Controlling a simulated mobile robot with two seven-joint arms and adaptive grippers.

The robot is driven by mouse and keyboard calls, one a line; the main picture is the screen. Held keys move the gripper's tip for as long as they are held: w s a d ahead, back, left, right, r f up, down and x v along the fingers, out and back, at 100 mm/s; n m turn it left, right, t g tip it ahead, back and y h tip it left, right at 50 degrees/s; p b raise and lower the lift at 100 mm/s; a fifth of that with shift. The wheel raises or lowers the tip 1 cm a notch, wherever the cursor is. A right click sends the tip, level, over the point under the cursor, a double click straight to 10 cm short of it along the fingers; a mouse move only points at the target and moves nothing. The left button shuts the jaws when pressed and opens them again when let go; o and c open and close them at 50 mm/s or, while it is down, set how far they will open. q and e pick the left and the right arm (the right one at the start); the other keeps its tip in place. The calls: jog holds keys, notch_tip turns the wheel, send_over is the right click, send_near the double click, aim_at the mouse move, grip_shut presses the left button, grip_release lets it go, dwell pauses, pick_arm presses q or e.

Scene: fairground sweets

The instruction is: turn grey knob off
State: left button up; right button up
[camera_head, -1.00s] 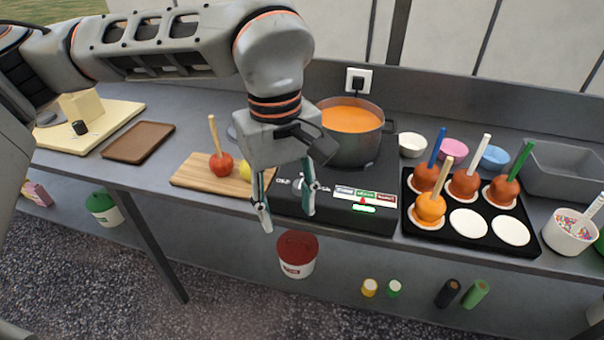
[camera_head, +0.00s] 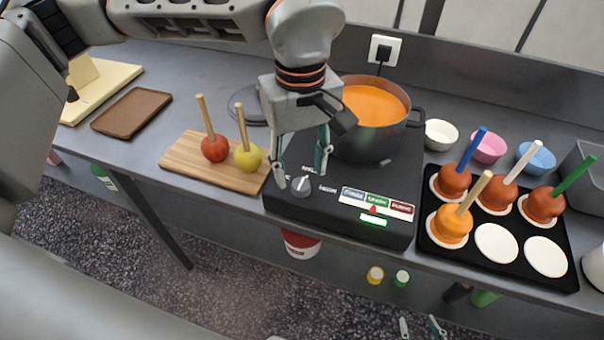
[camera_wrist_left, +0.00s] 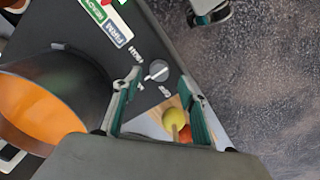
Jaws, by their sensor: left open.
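The grey knob (camera_head: 301,187) is a round dial with a light pointer line, at the front left of the black hot plate (camera_head: 395,190). It also shows in the left wrist view (camera_wrist_left: 157,71). My left gripper (camera_head: 300,176) is open, fingers pointing down, with its fingertips on either side of and just above the knob. I cannot tell whether they touch it. In the left wrist view the knob lies between the fingertips (camera_wrist_left: 160,78). My right gripper (camera_head: 420,327) shows only its separated fingertips at the bottom edge.
A pot of orange liquid (camera_head: 375,105) stands on the hot plate, close behind my left gripper. A board (camera_head: 185,165) with red and yellow apples on sticks lies to the left. A black tray (camera_head: 470,258) of coated apples is to the right.

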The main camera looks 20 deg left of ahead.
aim_at(301, 183)
pick_arm(q)
jog(key=shift+f, duration=1.75)
jog(key=c, duration=1.1)
